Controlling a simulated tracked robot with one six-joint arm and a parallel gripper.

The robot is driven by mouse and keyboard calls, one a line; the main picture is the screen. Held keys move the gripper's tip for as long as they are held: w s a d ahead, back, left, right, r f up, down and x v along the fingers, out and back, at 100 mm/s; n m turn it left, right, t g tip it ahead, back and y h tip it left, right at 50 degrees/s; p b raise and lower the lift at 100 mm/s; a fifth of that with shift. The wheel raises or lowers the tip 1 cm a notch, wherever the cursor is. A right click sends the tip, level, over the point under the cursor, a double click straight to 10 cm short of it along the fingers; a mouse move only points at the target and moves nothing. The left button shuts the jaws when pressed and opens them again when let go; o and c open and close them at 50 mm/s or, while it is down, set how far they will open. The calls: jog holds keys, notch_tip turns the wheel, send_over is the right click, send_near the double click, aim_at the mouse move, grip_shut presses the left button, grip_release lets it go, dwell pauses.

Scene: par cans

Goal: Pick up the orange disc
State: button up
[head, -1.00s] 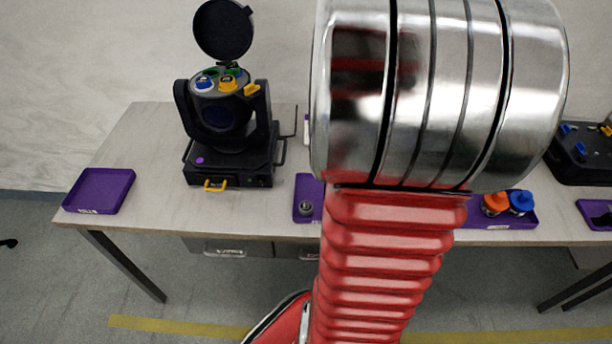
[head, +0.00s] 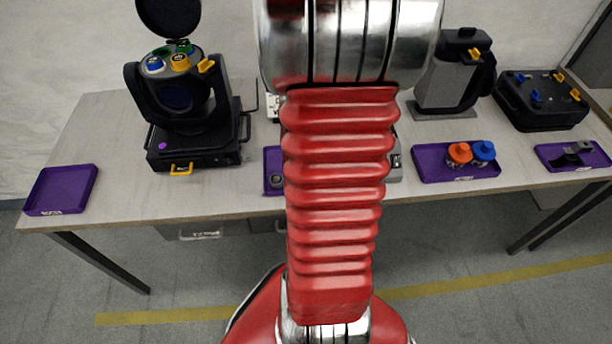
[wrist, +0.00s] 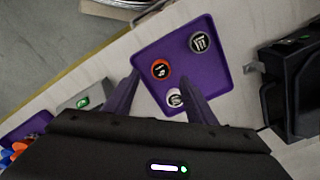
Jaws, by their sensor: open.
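The orange disc (wrist: 160,69), with an orange rim and a dark marked face, lies in a purple tray (wrist: 217,70) in the wrist view. A dark disc with a pale symbol (wrist: 200,42) and a pale grey disc (wrist: 175,97) lie in the same tray. My gripper (wrist: 161,80) is open and empty, its two fingers reaching over the tray with the orange disc showing between their tips. The height above the disc is unclear. In the head view my arm hides the gripper, the orange disc and most of that tray (head: 270,160).
A moving-head lamp (head: 185,95) with an open lid stands left on the table. An empty purple tray (head: 60,190) is at far left. Right of my arm, another tray (head: 425,165) holds orange and blue knobbed parts (head: 459,153). A black case (head: 540,100) stands behind.

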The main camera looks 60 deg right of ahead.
jog(key=shift+f, duration=0.2)
jog(key=shift+w+f, duration=0.1)
jog(key=shift+f, duration=2.5)
jog(key=shift+c, duration=0.6)
jog(key=c, duration=1)
notch_tip(320, 180, up, 10)
